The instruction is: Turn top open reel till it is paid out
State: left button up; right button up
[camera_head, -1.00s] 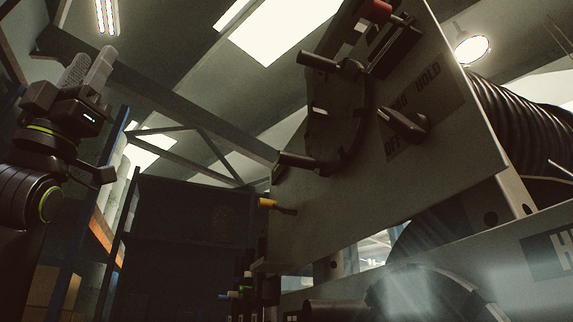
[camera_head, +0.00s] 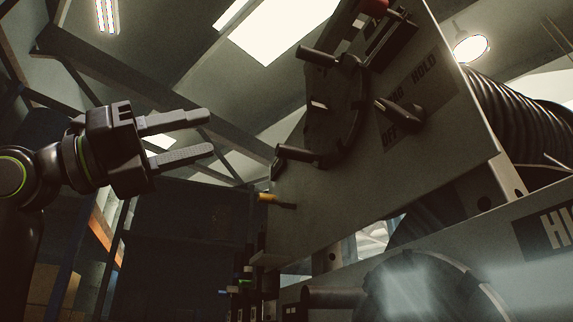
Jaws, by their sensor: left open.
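The top open reel (camera_head: 538,125), wound with dark ribbed hose, shows at the right edge behind a grey side plate (camera_head: 330,215). On the plate is a dark round hand wheel (camera_head: 337,110) with several peg handles, one at its upper left (camera_head: 317,59) and one at its lower left (camera_head: 298,154). Right of it is a black lever knob (camera_head: 401,113) beside the words OFF, DRAG and HOLD. My left gripper (camera_head: 212,133) is open and empty, its fingers pointing right toward the wheel, with a clear gap between. My right gripper is out of view.
A second, lower reel or drum (camera_head: 425,290) stands at the bottom right. A yellow-tipped handle (camera_head: 268,198) sticks out at the plate's left edge. Dark shelving (camera_head: 185,235) stands behind on the left. The air between my left gripper and the wheel looks free.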

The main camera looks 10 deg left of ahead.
aim_at(279, 155)
pick_arm(q)
jog(key=w+a+n+t+y, duration=0.2)
jog(key=w+n+t+y, duration=0.1)
jog(key=w+t+y, duration=0.15)
jog(key=shift+h, duration=0.45)
jog(key=p+x, duration=0.3)
jog(key=x, duration=0.2)
jog(key=p+x, duration=0.2)
jog(key=x, duration=0.3)
jog(key=p+x, duration=0.3)
jog(key=x, duration=0.2)
jog(key=shift+w+d+f+p, duration=0.2)
jog(key=shift+d+p, duration=0.1)
jog(key=shift+d, duration=0.2)
jog(key=shift+w+d, duration=0.35)
jog(key=shift+c, duration=0.4)
grip_shut()
